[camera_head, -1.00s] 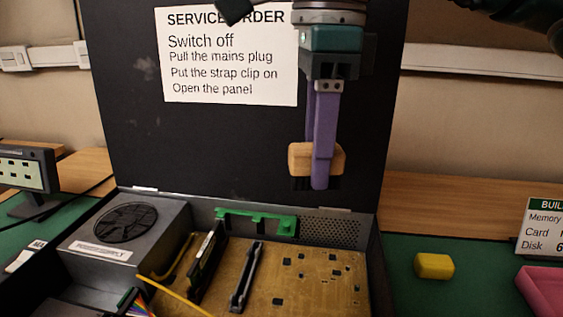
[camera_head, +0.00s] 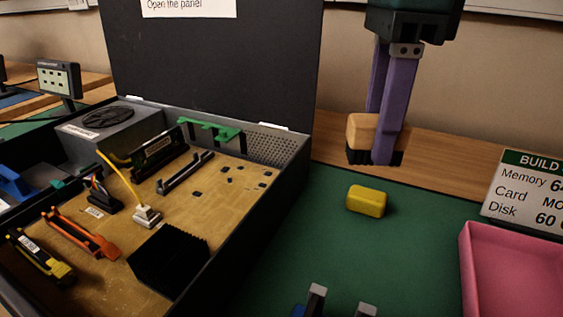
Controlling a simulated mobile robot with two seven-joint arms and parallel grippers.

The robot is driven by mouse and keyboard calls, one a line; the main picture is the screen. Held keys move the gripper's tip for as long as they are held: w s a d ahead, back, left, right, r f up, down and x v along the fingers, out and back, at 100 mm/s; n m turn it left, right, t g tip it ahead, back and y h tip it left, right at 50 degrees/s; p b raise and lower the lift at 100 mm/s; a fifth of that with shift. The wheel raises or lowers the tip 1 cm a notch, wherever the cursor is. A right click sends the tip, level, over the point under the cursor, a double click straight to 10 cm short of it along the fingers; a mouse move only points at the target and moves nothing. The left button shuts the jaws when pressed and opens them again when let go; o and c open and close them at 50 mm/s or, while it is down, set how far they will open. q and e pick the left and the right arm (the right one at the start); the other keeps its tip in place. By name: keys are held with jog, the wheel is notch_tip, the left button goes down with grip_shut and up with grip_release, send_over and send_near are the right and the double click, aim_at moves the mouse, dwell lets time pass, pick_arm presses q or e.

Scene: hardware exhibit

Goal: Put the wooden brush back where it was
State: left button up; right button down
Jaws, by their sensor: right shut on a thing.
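The wooden brush (camera_head: 365,132) has a light wooden block and short dark bristles along its underside. My right gripper (camera_head: 382,140), with purple fingers pointing down, is shut on the brush block. It holds the brush in the air, bristles down; in the picture it is above and behind the yellow block (camera_head: 367,200). One finger covers part of the brush.
The open computer case (camera_head: 283,190) with its raised black lid fills the left. A pink tray (camera_head: 505,275) and a build sign (camera_head: 525,190) are at right. Green mat (camera_head: 405,255) between is mostly clear.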

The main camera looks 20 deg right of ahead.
send_over(354, 243)
notch_tip(354, 243, down, 9)
jog(key=shift+r+b, duration=0.15)
jog(key=shift+b, duration=0.3)
notch_tip(354, 243, down, 4)
jog(key=shift+f+b, duration=0.2)
jog(key=shift+b, duration=0.15)
jog(key=shift+f, duration=0.1)
jog(key=c, duration=0.5)
grip_release()
